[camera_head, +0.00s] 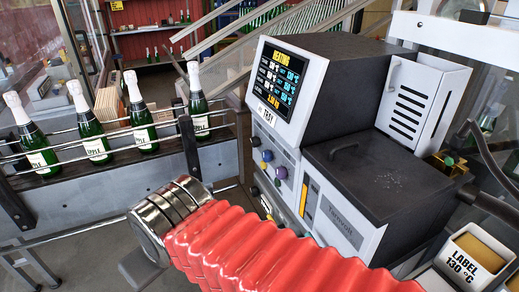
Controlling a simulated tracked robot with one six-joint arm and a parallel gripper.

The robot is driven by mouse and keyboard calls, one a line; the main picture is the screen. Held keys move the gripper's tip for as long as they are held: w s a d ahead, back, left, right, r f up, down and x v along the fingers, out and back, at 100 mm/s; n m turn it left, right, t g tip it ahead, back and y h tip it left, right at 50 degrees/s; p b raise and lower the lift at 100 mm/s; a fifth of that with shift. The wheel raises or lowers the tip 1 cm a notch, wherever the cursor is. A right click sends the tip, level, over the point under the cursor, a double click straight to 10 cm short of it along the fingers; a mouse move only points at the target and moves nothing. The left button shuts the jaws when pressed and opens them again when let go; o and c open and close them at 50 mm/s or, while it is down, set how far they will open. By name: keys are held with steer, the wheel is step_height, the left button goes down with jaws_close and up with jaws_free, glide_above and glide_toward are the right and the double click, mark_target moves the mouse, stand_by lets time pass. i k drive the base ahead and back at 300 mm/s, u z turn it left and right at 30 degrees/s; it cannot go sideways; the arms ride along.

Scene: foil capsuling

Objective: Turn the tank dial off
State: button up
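The labelling machine (335,75) stands right of centre, its lit screen (278,80) reading "HEATING" with temperature figures. Its front panel holds a black knob (256,142), a blue-purple knob (267,155), a purple knob (281,172) and a lower black knob (255,191). I cannot tell which is the tank dial or read its setting. A dark-lidded tank unit (380,180) sits in front. My arm in a red ribbed sleeve crosses the lower foreground. Its metal end and a grey part of my gripper (141,268) are left of the panel, apart from it; the fingertips are not clearly shown.
Green bottles with white foil tops (90,135) stand on a railed conveyor (100,190) at left. A white slotted box (420,98) is at right. A bin marked "LABEL 130 °C" (468,255) is at lower right. Floor shows at lower left.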

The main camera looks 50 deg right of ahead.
mark_target(255, 141)
steer(key=u, duration=0.05)
steer(key=k, duration=0.15)
steer(key=z, duration=0.45)
steer(key=i, duration=1.2)
steer(key=u, duration=0.85)
